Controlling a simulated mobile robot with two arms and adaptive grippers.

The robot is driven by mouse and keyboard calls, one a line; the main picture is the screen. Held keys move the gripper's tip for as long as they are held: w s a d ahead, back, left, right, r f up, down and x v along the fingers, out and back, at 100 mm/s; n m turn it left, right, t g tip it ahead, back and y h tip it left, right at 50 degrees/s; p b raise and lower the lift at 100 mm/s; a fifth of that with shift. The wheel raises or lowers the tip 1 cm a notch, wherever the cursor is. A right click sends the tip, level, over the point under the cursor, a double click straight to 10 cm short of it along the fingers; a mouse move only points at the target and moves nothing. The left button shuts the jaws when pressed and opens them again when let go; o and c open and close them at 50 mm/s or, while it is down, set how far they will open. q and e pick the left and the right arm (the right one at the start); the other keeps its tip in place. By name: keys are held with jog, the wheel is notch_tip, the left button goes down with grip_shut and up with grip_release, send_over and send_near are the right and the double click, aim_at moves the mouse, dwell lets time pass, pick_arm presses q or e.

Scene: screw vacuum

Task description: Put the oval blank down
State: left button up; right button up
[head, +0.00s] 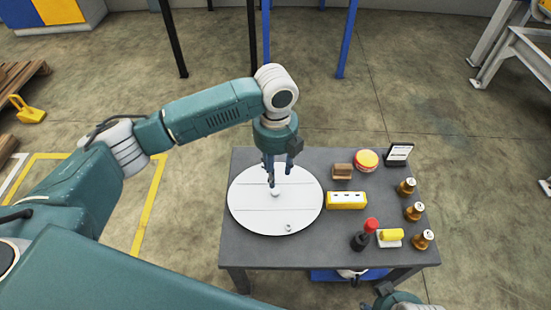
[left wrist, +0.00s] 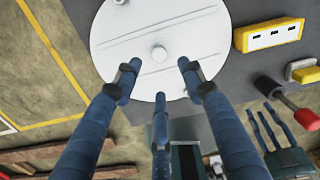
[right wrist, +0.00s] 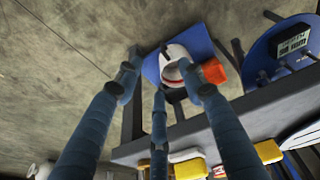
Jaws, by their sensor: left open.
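The pale, rounded blank (head: 250,210) lies flat on the left part of the grey table. It looks nearly round, with thin lines across it and a small knob (left wrist: 158,53) near its middle. My left gripper (head: 277,176) points down just above the knob. Its fingers (left wrist: 158,85) are spread, with nothing seen held between them. I cannot tell whether a fingertip touches the blank. My right gripper (right wrist: 162,88) is low at the table's front edge, with its fingers apart and empty. In the head view only a bit of it shows at the bottom.
A blue item (head: 335,274) sits below the table.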

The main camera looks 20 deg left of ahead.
pick_arm(q)
notch_tip(320, 180, up, 3)
jog(key=shift+r, duration=0.15)
pick_arm(e)
notch_tip(320, 180, down, 3)
jog(key=shift+s, duration=0.1)
pick_arm(q)
jog(key=shift+s, duration=0.1)
pick_arm(e)
jog(key=shift+s, duration=0.1)
